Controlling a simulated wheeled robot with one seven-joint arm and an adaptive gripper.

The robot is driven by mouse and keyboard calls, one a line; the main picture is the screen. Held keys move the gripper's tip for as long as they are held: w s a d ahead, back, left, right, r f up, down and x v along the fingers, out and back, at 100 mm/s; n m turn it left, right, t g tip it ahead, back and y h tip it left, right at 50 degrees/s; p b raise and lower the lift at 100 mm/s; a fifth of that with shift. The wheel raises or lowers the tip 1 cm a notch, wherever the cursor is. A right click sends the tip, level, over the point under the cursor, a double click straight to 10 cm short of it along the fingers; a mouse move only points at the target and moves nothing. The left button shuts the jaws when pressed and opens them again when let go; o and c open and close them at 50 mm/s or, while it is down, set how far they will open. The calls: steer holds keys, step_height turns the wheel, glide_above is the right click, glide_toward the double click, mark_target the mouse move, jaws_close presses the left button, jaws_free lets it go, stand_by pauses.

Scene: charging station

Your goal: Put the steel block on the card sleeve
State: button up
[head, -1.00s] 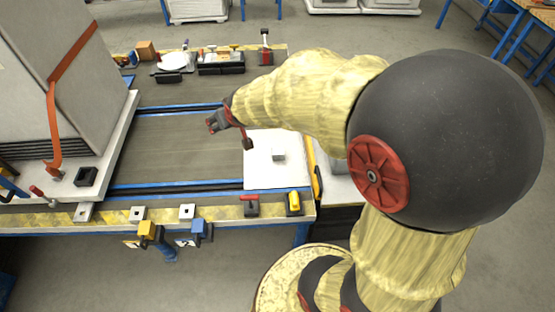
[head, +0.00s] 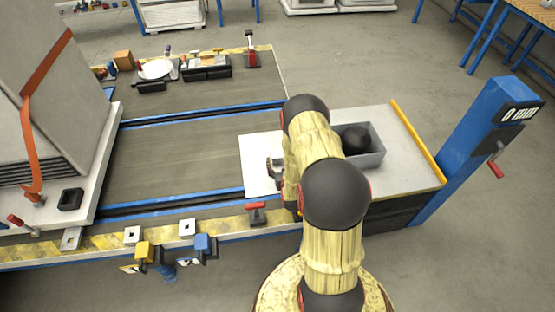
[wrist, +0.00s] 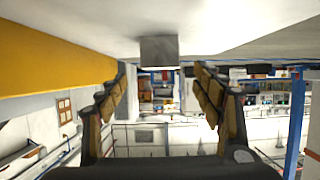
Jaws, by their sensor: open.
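A small grey block (wrist: 158,50), which looks like the steel block, shows in the wrist view against a white surface that fills the top of that picture. My gripper (wrist: 160,82) is open and empty, its two fingers apart. The block appears ahead of the fingertips, between them in the picture and apart from them. In the head view my gripper (head: 274,172) is over a white sheet (head: 258,150), and my arm hides the block. I cannot tell for sure which thing is the card sleeve; the white sheet is flat and plain.
A yellow strip (head: 418,143) edges that side, with a blue post (head: 482,145) beyond. A large strapped case (head: 50,110) stands left. A red-handled clamp (head: 256,213) is on the front edge.

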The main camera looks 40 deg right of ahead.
mark_target(278, 155)
steer(key=b+x, duration=0.3)
steer(key=x, duration=0.3)
steer(key=shift+w+f, duration=0.15)
steer(key=shift+f, duration=0.05)
steer(key=shift+w+d+f+b, duration=0.1)
steer(key=shift+w+d+b, duration=0.2)
steer(key=shift+w, duration=0.15)
steer(key=c, duration=1.6)
jaws_close()
steer(key=shift+r, duration=0.3)
